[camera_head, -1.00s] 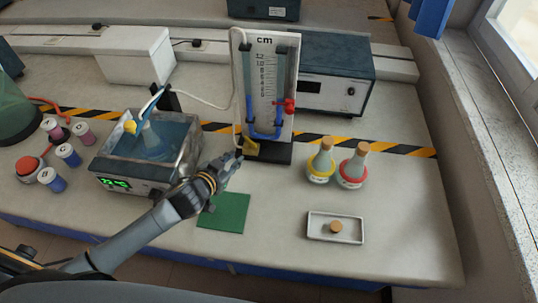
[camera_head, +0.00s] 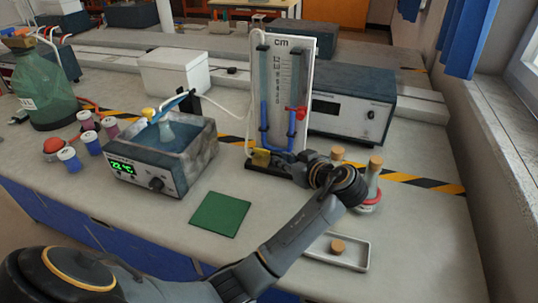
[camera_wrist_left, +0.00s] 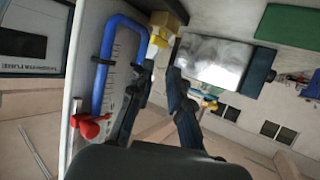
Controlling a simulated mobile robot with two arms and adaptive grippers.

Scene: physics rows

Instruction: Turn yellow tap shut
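The yellow tap (camera_head: 260,157) is at the foot of the upright cm gauge board (camera_head: 280,75), at the lower left of its blue-filled tube. My left gripper (camera_head: 277,163) reaches in from the right, low in front of the board, with its fingertips close to the tap. In the left wrist view the yellow tap (camera_wrist_left: 158,42) shows just beyond the fingertips (camera_wrist_left: 161,69). The fingers stand apart with a gap between them. I cannot tell whether they touch the tap. A red tap (camera_head: 299,113) is on the board's right tube. My right gripper is not in view.
A heated bath (camera_head: 160,160) stands left of the board. Behind my left wrist are two corked flasks (camera_head: 374,178), partly hidden. A white tray (camera_head: 351,259) with a cork lies under my forearm. A green mat (camera_head: 220,214) lies in front, with bare bench around it.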

